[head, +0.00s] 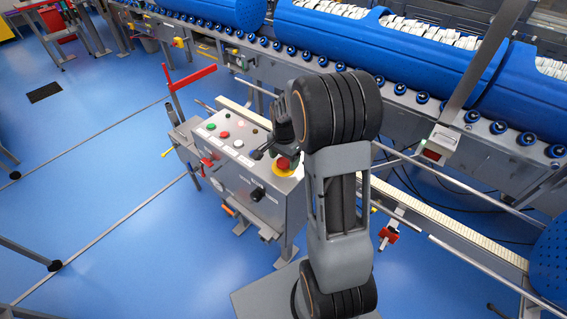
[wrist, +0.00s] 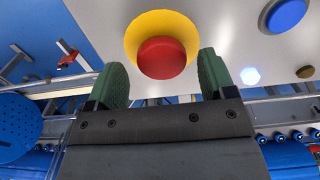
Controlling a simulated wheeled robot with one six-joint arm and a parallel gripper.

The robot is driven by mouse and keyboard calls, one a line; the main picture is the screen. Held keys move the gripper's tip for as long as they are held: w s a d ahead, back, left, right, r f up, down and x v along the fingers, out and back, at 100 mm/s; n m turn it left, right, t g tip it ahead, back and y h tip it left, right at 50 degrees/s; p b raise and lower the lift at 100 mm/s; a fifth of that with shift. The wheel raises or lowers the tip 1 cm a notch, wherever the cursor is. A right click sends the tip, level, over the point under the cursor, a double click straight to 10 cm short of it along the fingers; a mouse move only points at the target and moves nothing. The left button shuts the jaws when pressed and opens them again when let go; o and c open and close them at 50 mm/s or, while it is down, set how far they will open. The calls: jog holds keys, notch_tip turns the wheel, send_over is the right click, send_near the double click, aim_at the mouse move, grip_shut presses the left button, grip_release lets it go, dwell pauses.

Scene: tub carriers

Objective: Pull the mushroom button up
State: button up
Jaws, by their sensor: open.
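The red mushroom button (wrist: 161,57) sits on a yellow round plate (wrist: 143,22) on the grey control box. In the head view the button (head: 283,163) is on the box's sloped top at its right end, partly behind my arm. My gripper (wrist: 162,75) is open, with one green finger on each side of the button's near part in the wrist view. The fingers look apart from the button, and whether their tips reach its full depth I cannot tell.
The control box (head: 235,180) also carries green, red and white buttons and a black knob (head: 257,194). A blue button (wrist: 287,13) shows beside the mushroom button. A roller conveyor with blue tubs (head: 385,50) runs behind. Blue floor is open at left.

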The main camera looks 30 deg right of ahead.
jog(key=shift+f+b, duration=0.95)
jog(key=shift+f, duration=0.45)
jog(key=shift+r, duration=0.15)
jog(key=c, duration=0.9)
jog(key=shift+r+p, duration=0.35)
jog(key=shift+p, duration=0.05)
jog(key=o, duration=0.9)
jog(key=shift+s, duration=0.1)
jog(key=shift+r, duration=0.1)
